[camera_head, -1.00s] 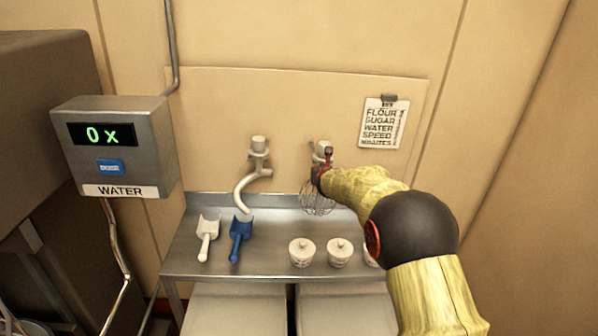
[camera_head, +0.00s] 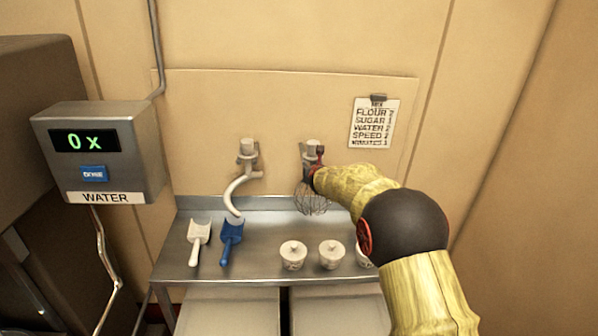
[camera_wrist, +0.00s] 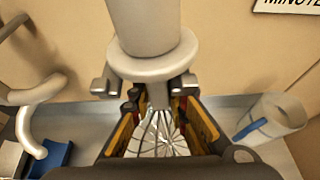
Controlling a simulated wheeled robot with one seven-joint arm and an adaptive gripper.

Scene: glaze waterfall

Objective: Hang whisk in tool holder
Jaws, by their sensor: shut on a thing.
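The whisk (camera_head: 312,203) hangs wires down below the right-hand wall holder (camera_head: 312,147). My gripper (camera_head: 316,174) is at the whisk's upper end, close under that holder. In the wrist view the white round holder (camera_wrist: 152,30) fills the top middle, and the whisk's wires (camera_wrist: 155,138) show below it between my gripper's yellow and black fingers (camera_wrist: 158,110). The gripper is shut on the whisk's shaft. The whisk's top end is hidden behind the holder's rim, so I cannot tell whether it is seated.
A recipe note (camera_head: 374,124) hangs at right.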

